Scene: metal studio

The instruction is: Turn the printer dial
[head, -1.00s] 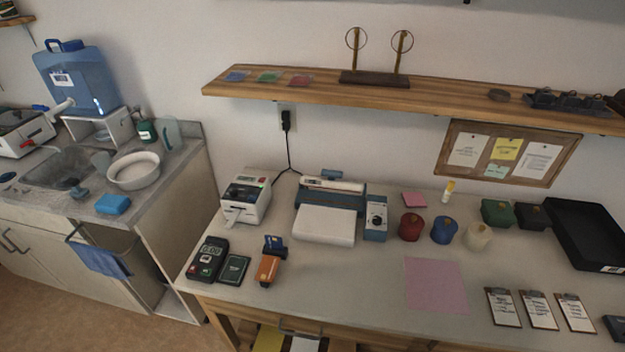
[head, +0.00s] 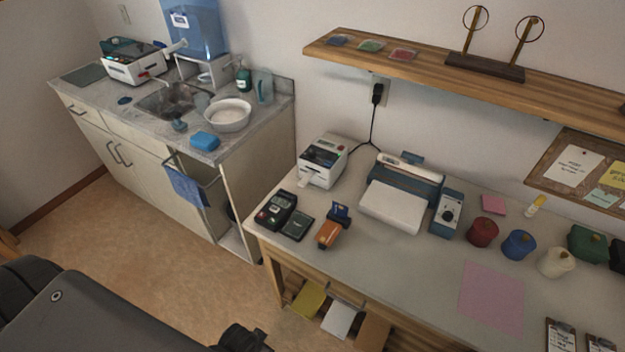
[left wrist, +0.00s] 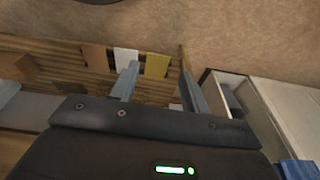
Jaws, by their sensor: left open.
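A blue and white printer (head: 405,192) stands on the workbench against the wall, with a white sheet at its front. A blue-grey box at its right end carries a round dial (head: 448,215) on its front face. The dial is small here, and its setting cannot be read. My left gripper (left wrist: 158,72) is open and empty in the left wrist view, with two blue-grey fingers apart. It points toward the floor and the bench's slatted lower shelf, away from the dial. My right gripper is in neither view.
A white label printer (head: 323,162), a card terminal (head: 275,210) and an orange device (head: 329,234) share the workbench (head: 400,265). Red (head: 482,232) and blue (head: 519,244) pots stand right of the dial. A wooden shelf (head: 430,70) overhangs the back. Open floor (head: 190,265) lies left.

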